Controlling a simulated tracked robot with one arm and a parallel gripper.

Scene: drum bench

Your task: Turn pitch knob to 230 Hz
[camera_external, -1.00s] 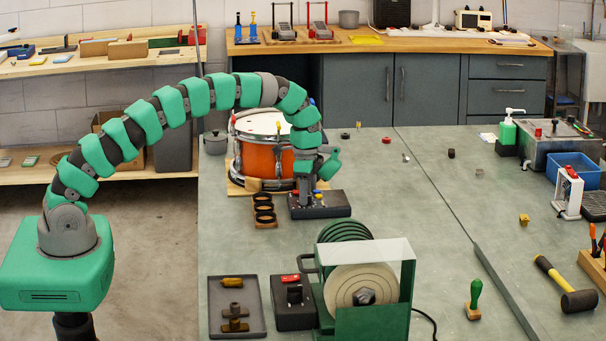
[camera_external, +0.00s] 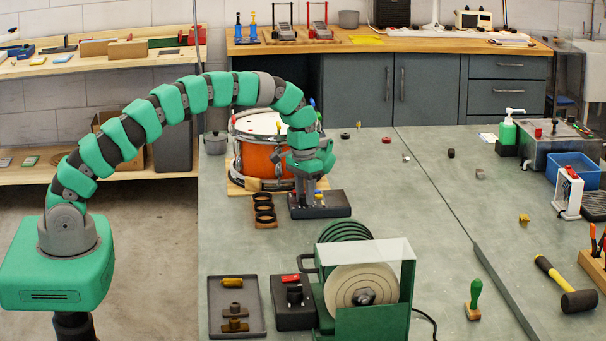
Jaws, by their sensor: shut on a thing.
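My gripper (camera_external: 305,197) points down over a dark control box (camera_external: 335,207) on the bench, just in front of the orange drum (camera_external: 255,158). It is shut on a knob on the box's top. The knob itself is hidden by the fingers, and I cannot read its setting or any pitch value. A small yellow-orange part (camera_external: 319,195) shows on the box beside the fingers.
Several black rings on a wooden stand (camera_external: 264,209) sit just left of the box. A green machine with a pale disc (camera_external: 365,285) stands in front. A tray with brass parts (camera_external: 252,324) lies front left. The bench to the right of the box is mostly clear.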

